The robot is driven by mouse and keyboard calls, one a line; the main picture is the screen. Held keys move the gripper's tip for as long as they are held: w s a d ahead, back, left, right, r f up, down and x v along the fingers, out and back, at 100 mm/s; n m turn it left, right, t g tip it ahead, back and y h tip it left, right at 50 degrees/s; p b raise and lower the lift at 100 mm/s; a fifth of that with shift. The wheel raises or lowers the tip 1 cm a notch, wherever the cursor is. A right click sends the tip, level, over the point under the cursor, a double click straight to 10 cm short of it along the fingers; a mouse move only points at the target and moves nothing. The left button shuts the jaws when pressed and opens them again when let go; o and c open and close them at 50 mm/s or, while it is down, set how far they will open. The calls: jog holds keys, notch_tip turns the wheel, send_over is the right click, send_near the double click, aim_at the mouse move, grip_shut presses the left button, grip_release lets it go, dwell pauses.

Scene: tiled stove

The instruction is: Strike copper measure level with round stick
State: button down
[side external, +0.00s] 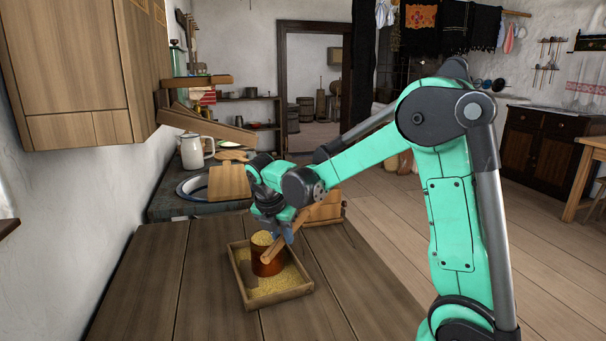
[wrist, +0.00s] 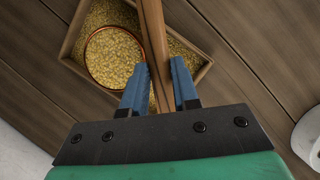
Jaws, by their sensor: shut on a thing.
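The copper measure (side external: 268,264) stands upright in a shallow wooden tray (side external: 244,292) of yellow grain. Grain fills it and stands heaped at its top in the side external view. In the wrist view the copper measure (wrist: 90,78) shows as a round rim full of grain. My gripper (wrist: 159,85) is shut on the round stick (wrist: 153,30), with one blue finger on each side of it. I cannot tell whether the stick touches the rim.
The tray lies on a dark plank table (side external: 200,270) with free room to its left and front. A wooden box (side external: 326,208) stands behind my gripper. A cutting board (side external: 229,182) and a white jug (side external: 195,150) are on the counter at the back left.

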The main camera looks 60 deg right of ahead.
jog(key=shift+s+r, duration=0.15)
jog(key=shift+r, duration=0.95)
jog(key=shift+s+r, duration=0.1)
jog(key=shift+r, duration=0.95)
